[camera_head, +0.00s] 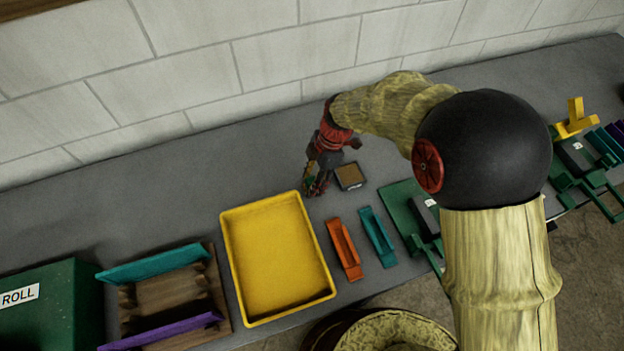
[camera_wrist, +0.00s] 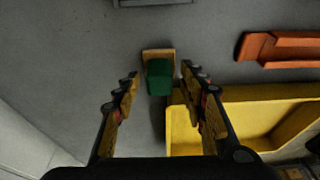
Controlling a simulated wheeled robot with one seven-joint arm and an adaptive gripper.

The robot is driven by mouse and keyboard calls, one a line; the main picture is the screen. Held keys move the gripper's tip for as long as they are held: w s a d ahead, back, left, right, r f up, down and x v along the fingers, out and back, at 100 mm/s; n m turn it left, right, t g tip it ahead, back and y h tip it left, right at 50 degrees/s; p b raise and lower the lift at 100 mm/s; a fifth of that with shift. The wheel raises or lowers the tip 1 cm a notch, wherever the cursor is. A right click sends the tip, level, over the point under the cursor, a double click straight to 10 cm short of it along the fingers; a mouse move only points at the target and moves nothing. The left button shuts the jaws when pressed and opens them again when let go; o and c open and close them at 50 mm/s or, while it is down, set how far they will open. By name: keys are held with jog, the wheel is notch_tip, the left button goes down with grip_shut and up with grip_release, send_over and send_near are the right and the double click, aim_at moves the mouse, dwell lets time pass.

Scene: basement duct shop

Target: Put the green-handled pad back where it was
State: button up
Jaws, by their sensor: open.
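The green-handled pad (camera_wrist: 160,77) shows in the wrist view as a tan block with a green handle on top, on the grey bench close to the yellow tray's corner. In the head view only a bit of green (camera_head: 308,184) shows beside my gripper (camera_head: 317,186), which hides most of it. My gripper is open; in the wrist view its fingers (camera_wrist: 160,84) stand either side of the pad's near part, with no clear contact. A small dark-framed square with a tan inside (camera_head: 350,175) lies just right of my gripper; its edge shows at the top of the wrist view (camera_wrist: 155,3).
A yellow tray (camera_head: 228,240) lies in front of my gripper, close by. Orange (camera_head: 344,248) and teal (camera_head: 377,237) holders lie to its right. A wooden rack (camera_head: 222,285) and a green ROLL box (camera_head: 60,310) stand left; green fixtures (camera_head: 400,200) right. The back wall is close.

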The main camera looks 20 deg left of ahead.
jog(key=shift+r, duration=0.15)
jog(key=p+v, duration=0.1)
jog(key=v, duration=1.1)
jog(key=shift+p, duration=0.35)
jog(key=d+r+m+t, duration=0.2)
jog(key=d+r+m, duration=0.5)
jog(key=d+r, duration=0.35)
jog(key=s+d+r+m+t+h, duration=0.1)
jog(key=s+d+r+m+t, duration=0.1)
jog(key=s+d+m, duration=0.5)
jog(key=s+d+r+m+t+h, duration=0.1)
jog(key=s+d+r+m+t, duration=0.2)
jog(key=s+d+m, duration=0.5)
jog(key=d+r+m, duration=0.1)
jog(key=d+m, duration=0.3)
jog(key=d, duration=0.4)
jog(key=shift+s+r+t, duration=0.25)
jog(key=shift+r+t, duration=0.05)
jog(key=shift+r, duration=0.1)
jog(key=shift+f, duration=0.1)
